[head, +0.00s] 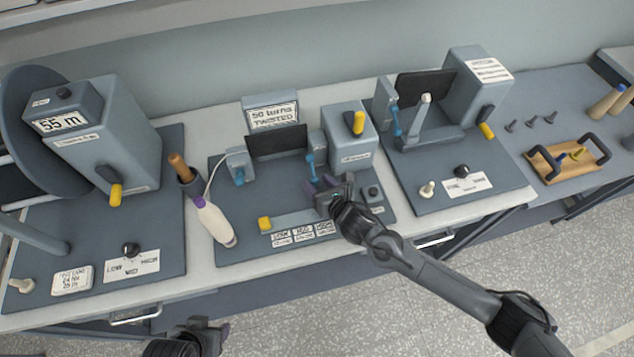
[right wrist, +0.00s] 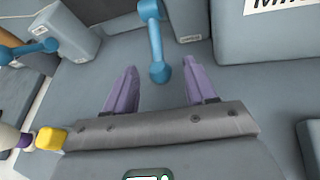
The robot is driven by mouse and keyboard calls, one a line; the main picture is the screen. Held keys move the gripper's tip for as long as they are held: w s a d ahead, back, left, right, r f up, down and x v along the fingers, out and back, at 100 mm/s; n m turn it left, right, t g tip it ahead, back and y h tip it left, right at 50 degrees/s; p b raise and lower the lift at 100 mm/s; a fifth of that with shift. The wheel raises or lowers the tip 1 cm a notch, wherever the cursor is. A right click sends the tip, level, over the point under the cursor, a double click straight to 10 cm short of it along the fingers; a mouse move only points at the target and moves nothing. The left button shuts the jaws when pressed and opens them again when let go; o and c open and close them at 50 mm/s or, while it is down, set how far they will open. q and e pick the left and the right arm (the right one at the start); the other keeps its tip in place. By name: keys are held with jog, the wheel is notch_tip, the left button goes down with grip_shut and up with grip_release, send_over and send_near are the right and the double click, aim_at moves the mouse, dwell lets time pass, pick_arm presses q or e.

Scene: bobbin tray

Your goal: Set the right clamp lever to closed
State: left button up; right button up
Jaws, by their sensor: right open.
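The right clamp lever (head: 311,166) is a blue bar with a round knob, on the right clamp of the middle station. In the right wrist view the lever (right wrist: 156,45) hangs down with its knob between the tips of my purple fingers, with a gap on each side. My right gripper (head: 321,185) is open and just in front of the lever, holding nothing. The left clamp lever (head: 239,176), also blue, is on the left clamp; it shows in the right wrist view too (right wrist: 28,50). My left gripper (head: 207,334) is at the bottom edge, its jaws unclear.
A grey box with a yellow-tipped switch (head: 357,123) stands behind the right clamp. A yellow block (head: 265,223) sits at the middle station's front left. A white bobbin-like tool (head: 215,223) lies left of it. The right station (head: 448,190) stands beside my right arm.

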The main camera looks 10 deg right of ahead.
jog(key=shift+w+a+f, duration=0.15)
jog(key=shift+w+a, duration=0.05)
jog(key=shift+w, duration=0.25)
jog(key=shift+c, duration=0.5)
grip_shut()
